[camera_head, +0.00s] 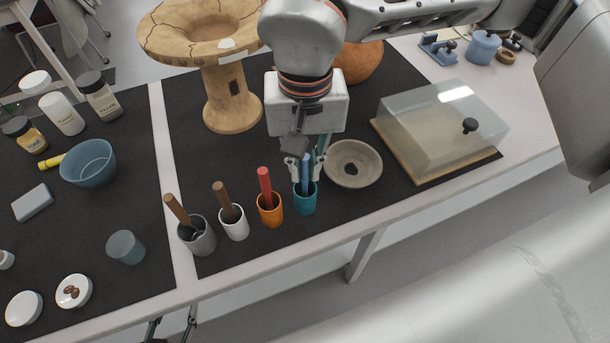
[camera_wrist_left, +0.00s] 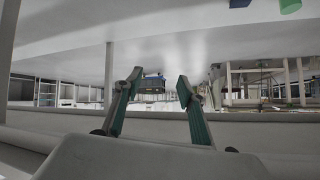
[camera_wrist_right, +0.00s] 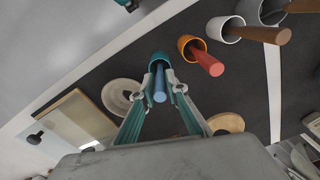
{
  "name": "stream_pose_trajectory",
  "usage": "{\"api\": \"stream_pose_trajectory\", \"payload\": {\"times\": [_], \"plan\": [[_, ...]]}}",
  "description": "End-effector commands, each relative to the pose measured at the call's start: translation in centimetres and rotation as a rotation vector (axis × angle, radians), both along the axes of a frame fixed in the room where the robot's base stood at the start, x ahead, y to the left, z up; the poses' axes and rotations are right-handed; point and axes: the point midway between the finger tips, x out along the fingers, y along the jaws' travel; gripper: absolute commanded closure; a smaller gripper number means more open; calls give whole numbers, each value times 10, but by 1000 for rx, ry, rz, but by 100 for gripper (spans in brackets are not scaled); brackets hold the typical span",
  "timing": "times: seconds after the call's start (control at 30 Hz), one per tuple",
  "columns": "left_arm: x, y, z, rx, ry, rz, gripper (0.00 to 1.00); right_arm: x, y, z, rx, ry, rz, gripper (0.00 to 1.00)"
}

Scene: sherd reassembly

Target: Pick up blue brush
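The blue brush (camera_head: 306,172) stands in the teal cup (camera_head: 305,204) at the right end of a row of cups, its handle pointing up. In the right wrist view the blue brush (camera_wrist_right: 159,88) rises from the teal cup between the fingers. My right gripper (camera_head: 305,179) is over the cup, with its fingers closed in on both sides of the handle. It appears shut on the brush, whose lower part is hidden in the cup. My left gripper (camera_wrist_left: 160,80) is open and empty, below the tabletop's level.
Orange (camera_head: 270,212), white (camera_head: 235,226) and grey (camera_head: 199,238) cups with brushes stand to the left. A stone-coloured dish (camera_head: 353,164) is close on the right. A clear-covered box (camera_head: 440,128) stands farther right. A large pottery stand (camera_head: 228,92) is behind. The table's front edge is near.

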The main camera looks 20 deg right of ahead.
Motion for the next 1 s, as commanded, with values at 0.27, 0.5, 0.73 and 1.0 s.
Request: {"api": "stream_pose_trajectory", "payload": {"times": [0.27, 0.5, 0.73, 1.0], "plan": [[-4, 0, -3, 1, 8, 0, 60, 0, 0, 0, 0, 0, -1, 100], [-10, 1, -5, 2, 19, 2, 60, 1, 0, 5, 0, -2, -1, 100], [-7, 2, -1, 1, 12, 7, 60, 1, 0, 32, 0, -5, -2, 100], [-4, 4, 4, 4, 10, 14, 60, 1, 0, 97, 1, -11, -2, 100]]}}
